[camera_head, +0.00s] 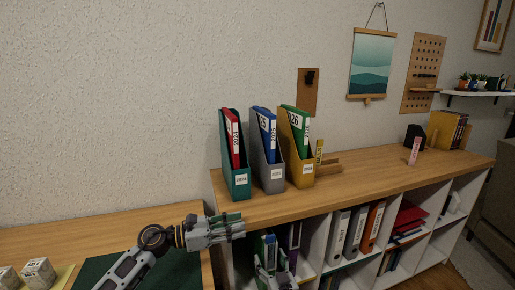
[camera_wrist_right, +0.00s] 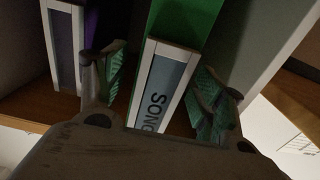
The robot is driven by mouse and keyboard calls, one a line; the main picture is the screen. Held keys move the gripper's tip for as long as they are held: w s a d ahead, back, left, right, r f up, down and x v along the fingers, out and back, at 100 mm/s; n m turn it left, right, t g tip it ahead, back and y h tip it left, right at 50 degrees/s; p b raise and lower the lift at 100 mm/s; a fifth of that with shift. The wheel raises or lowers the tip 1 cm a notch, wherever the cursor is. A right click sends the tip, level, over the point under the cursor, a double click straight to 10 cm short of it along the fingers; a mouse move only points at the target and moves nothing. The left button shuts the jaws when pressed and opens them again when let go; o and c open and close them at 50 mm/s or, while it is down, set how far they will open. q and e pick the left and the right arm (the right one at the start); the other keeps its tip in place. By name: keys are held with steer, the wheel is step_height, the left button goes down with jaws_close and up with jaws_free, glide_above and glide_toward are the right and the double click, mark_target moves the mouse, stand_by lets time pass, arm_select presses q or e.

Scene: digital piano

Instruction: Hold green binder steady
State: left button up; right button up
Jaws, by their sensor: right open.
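A green binder (camera_wrist_right: 188,20) with a pale spine label reading "SONG" (camera_wrist_right: 163,88) stands in the shelf in the right wrist view. In the head view its compartment shows a green binder (camera_head: 265,245). My right gripper (camera_wrist_right: 162,60) is open, with one finger on each side of the binder's spine; contact cannot be told. It also shows at the bottom of the head view (camera_head: 275,272). My left gripper (camera_head: 230,226) hovers by the shelf top's front left edge, pointing right; its jaw opening is unclear. Another green binder (camera_head: 297,119) stands in a yellow file holder on the shelf top.
A purple binder (camera_wrist_right: 66,42) stands left of the green one. Green, grey and yellow file holders (camera_head: 300,168) stand on the shelf top (camera_head: 375,168). A lower desk (camera_head: 100,222) lies left.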

steer(key=shift+v, duration=1.3)
arm_select(q)
steer(key=shift+s+f, duration=0.1)
steer(key=shift+f, duration=0.55)
arm_select(e)
steer(key=shift+s+d, duration=0.1)
steer(key=shift+s, duration=0.15)
steer(key=v, duration=0.7)
steer(key=shift+s, duration=0.3)
steer(key=shift+d+r, duration=0.15)
arm_select(q)
steer(key=shift+r, duration=0.3)
arm_select(e)
steer(key=shift+r, duration=0.3)
arm_select(q)
steer(key=shift+s+d+r+p, duration=0.1)
steer(key=shift+s+r+p, duration=0.15)
steer(key=shift+r+p, duration=0.25)
steer(key=shift+s+d+r+p, duration=0.1)
steer(key=shift+s+r+p, duration=0.15)
steer(key=shift+r, duration=0.35)
arm_select(e)
steer(key=shift+s+d+r, duration=0.1)
steer(key=shift+s+r, duration=0.45)
steer(key=shift+r, duration=0.1)
